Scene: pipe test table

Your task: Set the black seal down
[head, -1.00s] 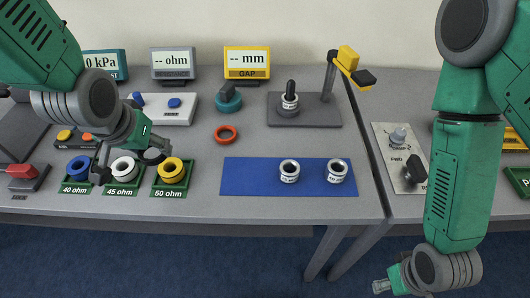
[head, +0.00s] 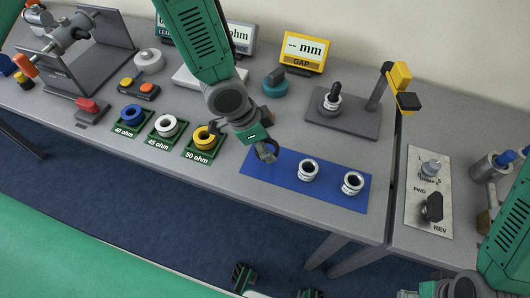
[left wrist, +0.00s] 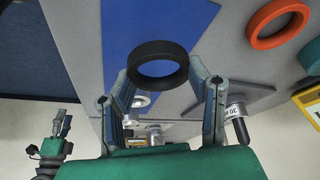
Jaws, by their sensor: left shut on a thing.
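The black seal (head: 272,147) is a thick black ring, held in my left gripper (head: 264,152). In the head view the gripper is over the left end of the blue mat (head: 331,180). The left wrist view shows the seal (left wrist: 157,47) between the two fingers, with the blue mat (left wrist: 145,22) behind it. I cannot tell whether the seal touches the mat. Two white pipe fittings with dark bores, a left one (head: 308,171) and a right one (head: 353,184), stand on the mat. My right gripper (head: 428,289) is partly shown at the lower right edge.
Green trays with a blue ring (head: 132,114), a white ring (head: 166,126) and a yellow ring (head: 205,138) lie to the left. An orange ring (left wrist: 276,20) shows in the wrist view. A grey gauge stand (head: 343,120) is behind the mat. Bare mat lies between gripper and fittings.

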